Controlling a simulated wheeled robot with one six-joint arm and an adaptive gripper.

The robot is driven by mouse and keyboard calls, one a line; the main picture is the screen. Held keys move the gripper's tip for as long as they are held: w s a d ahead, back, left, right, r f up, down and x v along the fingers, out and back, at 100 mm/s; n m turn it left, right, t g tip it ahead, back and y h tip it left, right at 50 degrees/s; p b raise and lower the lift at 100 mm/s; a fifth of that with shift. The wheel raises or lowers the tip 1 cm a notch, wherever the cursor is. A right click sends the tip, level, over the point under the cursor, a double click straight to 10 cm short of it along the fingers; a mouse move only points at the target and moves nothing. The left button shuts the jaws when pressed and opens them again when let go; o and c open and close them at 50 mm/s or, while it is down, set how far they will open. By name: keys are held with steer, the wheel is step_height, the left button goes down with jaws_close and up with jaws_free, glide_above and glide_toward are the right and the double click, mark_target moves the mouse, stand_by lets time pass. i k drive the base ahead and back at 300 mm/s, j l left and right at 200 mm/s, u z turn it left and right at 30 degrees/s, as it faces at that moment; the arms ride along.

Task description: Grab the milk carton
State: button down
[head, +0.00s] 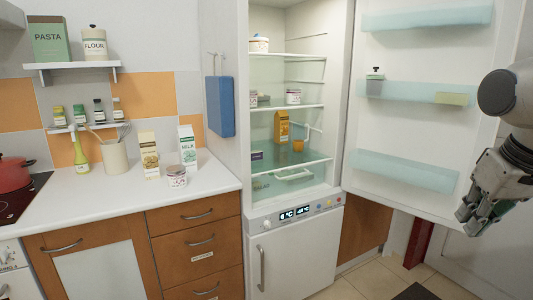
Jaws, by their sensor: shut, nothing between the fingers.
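The milk carton (187,147) is white and green with the word MILK on it. It stands upright on the white counter (110,200), near the counter's right end. A small jar (177,177) stands just in front of it. Another carton (149,156), cream-coloured with a brown picture, stands a little to its left. My gripper (466,220) is at the far right of the view, in front of the open fridge door and far from the milk carton. Its fingers point down and left, and it is shut and empty.
The fridge (262,212) stands open, with an orange carton (281,127) and an orange mug (298,145) inside. Its door (408,135) spreads to the right. A utensil holder (115,157) and a red pot (14,170) are on the left. Tiled floor shows at bottom right.

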mark_target(185, 134)
steer(key=i+j+u, duration=0.35)
steer(key=i+j, duration=0.2)
steer(key=j, duration=0.2)
steer(key=i+j+u, duration=0.35)
steer(key=i+j, duration=0.25)
steer(key=i+j+u, duration=0.35)
steer(key=i, duration=0.4)
